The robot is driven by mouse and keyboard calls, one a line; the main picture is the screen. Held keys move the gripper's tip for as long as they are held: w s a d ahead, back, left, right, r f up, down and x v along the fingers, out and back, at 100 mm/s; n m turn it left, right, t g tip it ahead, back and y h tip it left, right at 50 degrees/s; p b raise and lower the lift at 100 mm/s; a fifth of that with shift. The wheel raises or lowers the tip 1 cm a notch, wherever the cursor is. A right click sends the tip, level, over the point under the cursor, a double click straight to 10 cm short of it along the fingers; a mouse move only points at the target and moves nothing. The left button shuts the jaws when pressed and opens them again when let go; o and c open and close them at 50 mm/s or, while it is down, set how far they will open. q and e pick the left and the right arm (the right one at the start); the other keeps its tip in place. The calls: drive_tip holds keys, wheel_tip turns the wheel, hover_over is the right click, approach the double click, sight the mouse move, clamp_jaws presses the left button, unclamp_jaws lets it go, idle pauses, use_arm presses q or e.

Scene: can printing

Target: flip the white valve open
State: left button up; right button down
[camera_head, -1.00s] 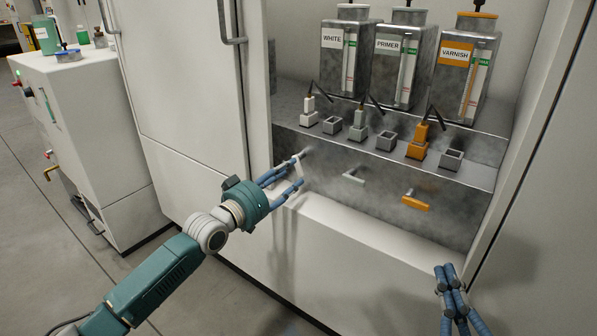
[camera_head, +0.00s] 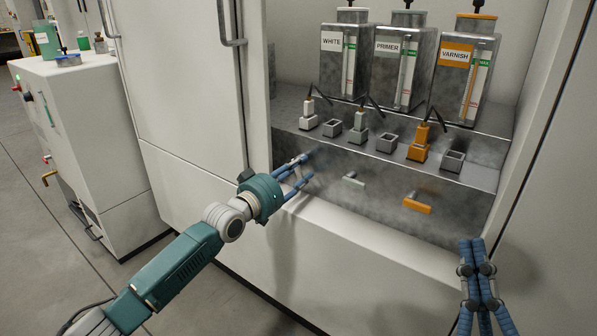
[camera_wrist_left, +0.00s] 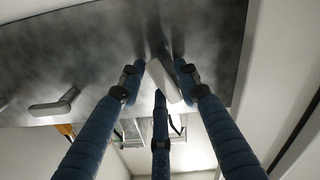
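My left gripper (camera_head: 304,168) is at the grey front panel, at the left end of the row of valve handles. In the left wrist view, the white valve handle (camera_wrist_left: 163,80) sits slanted among my three spread fingers. The lower finger overlaps its lower end; contact cannot be told. The fingers are apart, not clamped. In the head view my fingers hide the handle. My right gripper (camera_head: 478,241) is empty at the lower right, its fingers close together.
A pale grey handle (camera_head: 353,181) and an orange handle (camera_head: 417,205) are to the right on the panel. Above stand the WHITE (camera_head: 343,72), PRIMER (camera_head: 395,75) and VARNISH (camera_head: 461,80) tanks. A cabinet ledge (camera_head: 345,227) runs below the panel.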

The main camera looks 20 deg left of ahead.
use_arm(q)
clamp_jaws()
drive_tip(key=shift+a, duration=0.1)
drive_tip(key=m, duration=0.1)
drive_tip(key=m+p, duration=0.1)
drive_tip(key=m, duration=0.1)
drive_tip(key=m+p, duration=0.1)
drive_tip(key=shift+w+a+f+m, duration=0.15)
drive_tip(key=shift+a+f+m, duration=0.15)
drive_tip(key=shift+a, duration=0.1)
use_arm(e)
drive_tip(key=w+f+g+h, duration=0.1)
drive_tip(key=w+f+g, duration=0.1)
drive_tip(key=f, duration=0.3)
drive_tip(key=w+f+g, duration=0.1)
drive_tip(key=f+g, duration=0.2)
drive_tip(key=f, duration=0.3)
drive_tip(key=shift+w+d+g+h, duration=0.2)
drive_tip(key=shift+w+g+h, duration=0.2)
use_arm(q)
drive_tip(key=shift+o, duration=2.3)
unclamp_jaws()
use_arm(e)
drive_tip(key=shift+r, duration=0.1)
use_arm(q)
drive_tip(key=v, duration=1.2)
